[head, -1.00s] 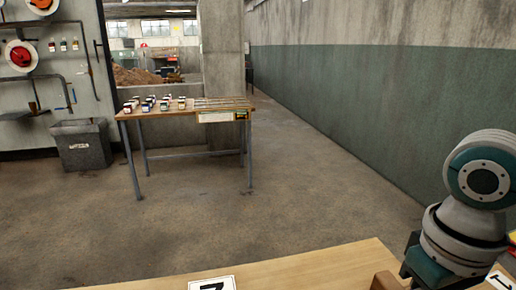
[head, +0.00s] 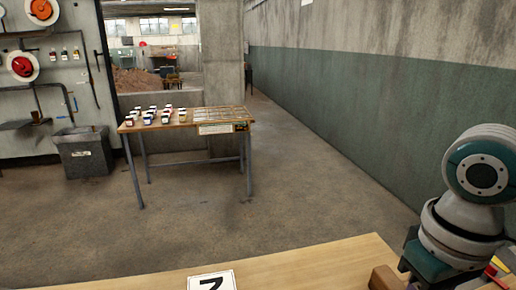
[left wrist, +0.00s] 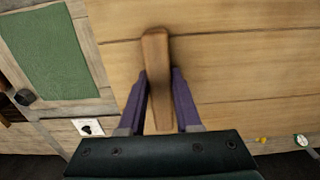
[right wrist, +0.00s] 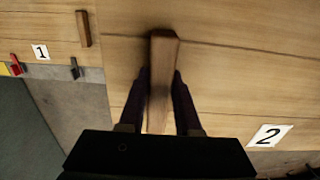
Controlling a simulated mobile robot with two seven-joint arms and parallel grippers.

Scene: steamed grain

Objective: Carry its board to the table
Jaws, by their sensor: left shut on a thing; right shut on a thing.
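A pale wooden board (head: 320,262) fills the bottom of the head view. It also spans the left wrist view (left wrist: 230,70) and the right wrist view (right wrist: 240,75). My left gripper (left wrist: 158,75) is shut on a brown wooden handle (left wrist: 155,48) on the board. My right gripper (right wrist: 162,75) is shut on a similar handle (right wrist: 163,50). In the head view my right arm is at the lower right; my left gripper is out of view. I cannot tell how far the board is above what lies under it. A wooden table (head: 183,124) with metal legs stands ahead.
Several small jars (head: 150,115) cover the table's left half; slats lie at its right. A grey bin (head: 85,152) stands left of it. A green-grey wall (head: 340,100) runs along the right. Floor ahead is clear.

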